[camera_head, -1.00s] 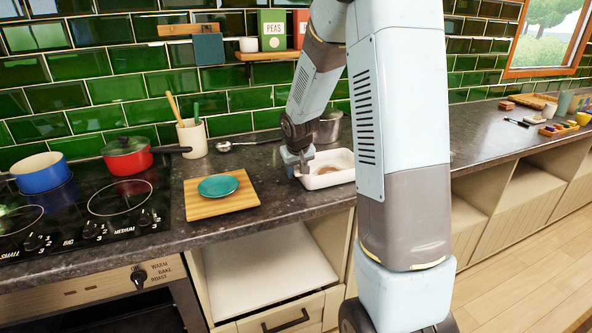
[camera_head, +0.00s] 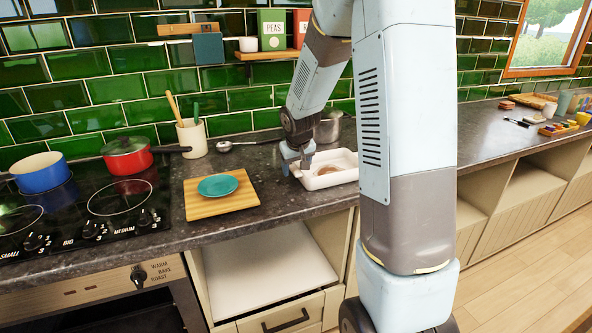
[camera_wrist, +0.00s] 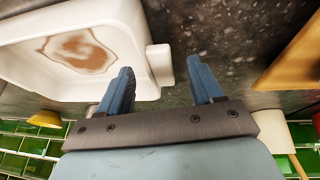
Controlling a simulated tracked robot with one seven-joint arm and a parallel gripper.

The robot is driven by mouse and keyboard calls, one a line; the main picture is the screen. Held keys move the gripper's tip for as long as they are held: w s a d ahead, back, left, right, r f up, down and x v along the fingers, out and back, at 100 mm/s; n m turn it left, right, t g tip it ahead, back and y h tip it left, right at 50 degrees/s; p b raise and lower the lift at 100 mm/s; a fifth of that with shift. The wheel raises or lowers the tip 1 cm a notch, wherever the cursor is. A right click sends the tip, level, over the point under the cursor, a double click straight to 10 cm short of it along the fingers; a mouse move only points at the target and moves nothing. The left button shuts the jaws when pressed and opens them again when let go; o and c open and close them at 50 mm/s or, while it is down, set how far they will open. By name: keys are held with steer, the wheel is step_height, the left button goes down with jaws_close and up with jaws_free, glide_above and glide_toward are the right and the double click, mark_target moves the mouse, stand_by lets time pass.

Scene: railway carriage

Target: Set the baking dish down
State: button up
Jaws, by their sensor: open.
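The baking dish (camera_head: 322,184) is white and rectangular, with a brown stain or food on its inside bottom. It rests on the dark counter to the right of the wooden board, partly hidden by my arm. In the wrist view the dish (camera_wrist: 112,20) fills the upper left, and its short end handle (camera_wrist: 160,65) points towards my fingers. My gripper (camera_head: 290,170) is at the dish's left end. In the wrist view my gripper (camera_wrist: 160,68) is open, with one blue finger on each side of the handle; a gap shows on the right side.
A wooden board (camera_head: 240,204) with a teal plate (camera_head: 218,186) lies close on the left. Beyond are a hob with a red pan (camera_head: 128,158) and a blue pot (camera_head: 42,174). A utensil crock (camera_head: 192,138) and a metal pot (camera_head: 328,126) stand behind.

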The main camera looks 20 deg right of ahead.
steer(key=v, duration=1.1)
steer(key=shift+s+r, duration=0.2)
steer(key=shift+r, duration=0.15)
jaws_close()
stand_by(0.3)
steer(key=shift+a, duration=0.1)
stand_by(0.9)
steer(key=s+a+r, duration=0.1)
steer(key=s+r, duration=0.2)
steer(key=s, duration=0.6)
steer(key=s+a+r, duration=0.2)
steer(key=s+r, duration=0.1)
steer(key=s, duration=0.6)
steer(key=s+a+r+t+y, duration=0.1)
steer(key=s+r, duration=0.2)
steer(key=s, duration=0.6)
steer(key=shift+s+a, duration=0.2)
steer(key=shift+s, duration=0.2)
